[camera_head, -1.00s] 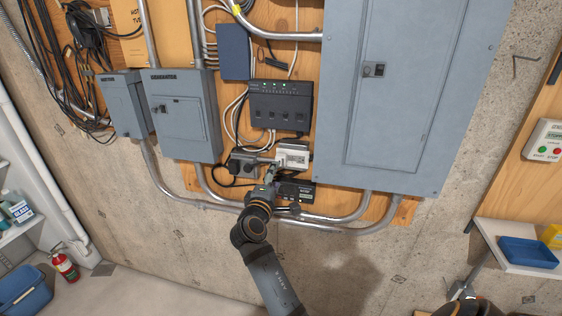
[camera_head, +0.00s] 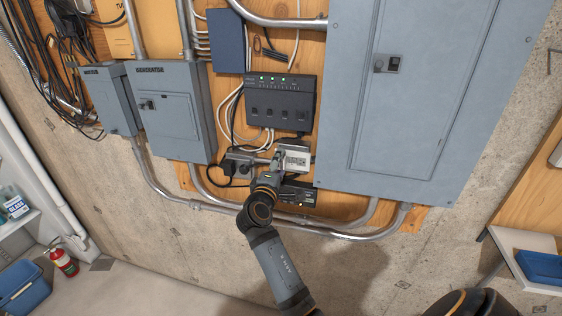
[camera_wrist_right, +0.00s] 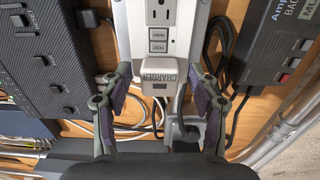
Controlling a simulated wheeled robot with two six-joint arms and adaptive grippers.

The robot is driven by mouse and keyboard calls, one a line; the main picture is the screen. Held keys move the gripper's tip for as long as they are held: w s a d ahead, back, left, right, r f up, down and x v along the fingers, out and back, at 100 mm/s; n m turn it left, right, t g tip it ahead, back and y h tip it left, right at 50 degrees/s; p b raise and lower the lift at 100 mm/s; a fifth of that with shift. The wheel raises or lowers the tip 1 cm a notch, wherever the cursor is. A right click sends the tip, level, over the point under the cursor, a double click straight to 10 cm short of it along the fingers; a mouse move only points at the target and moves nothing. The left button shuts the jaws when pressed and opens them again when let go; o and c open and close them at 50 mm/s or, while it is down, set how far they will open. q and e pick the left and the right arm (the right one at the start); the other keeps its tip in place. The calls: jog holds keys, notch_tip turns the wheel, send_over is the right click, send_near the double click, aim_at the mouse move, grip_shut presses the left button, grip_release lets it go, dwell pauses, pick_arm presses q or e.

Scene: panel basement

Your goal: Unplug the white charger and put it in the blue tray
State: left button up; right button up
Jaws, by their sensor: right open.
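The white charger (camera_wrist_right: 160,76), marked CHARGER, is plugged into the lower part of a grey outlet strip in the right wrist view. My right gripper (camera_wrist_right: 154,84) is open, with one finger on each side of the charger and gaps between. In the head view my right gripper (camera_head: 278,160) is at the outlet unit below the black box; the charger is hard to make out there. The blue tray (camera_head: 541,267) lies on a light shelf at the right edge, partly cut off. My left gripper is not in view.
A black power unit (camera_wrist_right: 45,65) and a black labelled box (camera_wrist_right: 275,40) flank the outlet, with loose cables around. A large grey panel (camera_head: 425,110) is to the right. Metal conduits (camera_head: 290,219) run below. A blue bin (camera_head: 22,288) and fire extinguisher (camera_head: 64,262) stand at left.

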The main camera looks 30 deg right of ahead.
jog(key=shift+s+d, duration=0.1)
jog(key=shift+d, duration=0.05)
dwell(0.7)
grip_shut()
dwell(0.3)
